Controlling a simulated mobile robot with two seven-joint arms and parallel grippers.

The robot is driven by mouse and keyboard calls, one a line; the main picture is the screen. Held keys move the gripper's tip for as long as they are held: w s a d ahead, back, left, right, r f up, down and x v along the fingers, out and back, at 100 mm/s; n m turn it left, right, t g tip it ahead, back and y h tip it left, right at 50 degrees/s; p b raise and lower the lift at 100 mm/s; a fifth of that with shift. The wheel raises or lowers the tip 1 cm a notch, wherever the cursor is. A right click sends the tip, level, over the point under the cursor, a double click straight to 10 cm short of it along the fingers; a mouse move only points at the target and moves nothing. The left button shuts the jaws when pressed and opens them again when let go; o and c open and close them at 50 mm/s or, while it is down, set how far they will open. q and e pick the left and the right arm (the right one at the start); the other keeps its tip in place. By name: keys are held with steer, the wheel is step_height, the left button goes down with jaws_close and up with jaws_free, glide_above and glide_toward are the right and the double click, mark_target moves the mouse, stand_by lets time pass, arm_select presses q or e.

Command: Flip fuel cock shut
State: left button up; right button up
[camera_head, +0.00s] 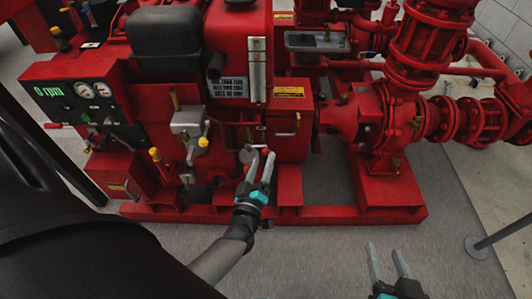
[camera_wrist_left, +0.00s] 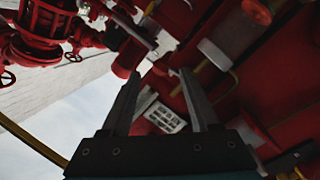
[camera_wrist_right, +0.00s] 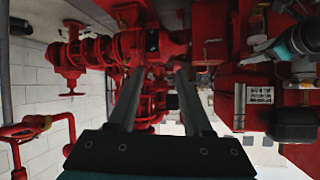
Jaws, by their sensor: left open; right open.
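A small pale lever with a red tip (camera_head: 265,150) shows low on the front of the red pumpset, right at my left gripper's fingertips. It may be the fuel cock; I cannot tell for sure. My left gripper (camera_head: 262,157) is open, its two fingers pointing up toward the engine front. In the left wrist view the open jaws (camera_wrist_left: 160,73) hold nothing, and a grey bar with a pale end (camera_wrist_left: 138,30) lies beyond the fingertips. Whether the fingers touch the lever is unclear. My right gripper (camera_head: 384,248) is open and empty, low over the floor.
The control panel (camera_head: 90,100) with gauges and an "0 rpm" readout is at the left. Yellow-tipped levers (camera_head: 203,142) stand left of my left gripper. The red base frame (camera_head: 375,213) runs along the floor.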

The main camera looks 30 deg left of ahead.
mark_target(265, 155)
arm_select(q)
steer(key=shift+b+x, duration=0.4)
steer(key=shift+x, duration=0.8)
steer(key=shift+b+x, duration=0.35)
steer(key=shift+x, duration=0.7)
arm_select(e)
steer(key=shift+a+r+t+y, duration=0.4)
steer(key=shift+a+t, duration=0.25)
steer(key=shift+t, duration=0.1)
steer(key=shift+a+r+t+y, duration=0.4)
steer(key=shift+a+t, duration=0.2)
steer(key=shift+t, duration=0.15)
arm_select(q)
steer(key=shift+c, duration=0.3)
jaws_close()
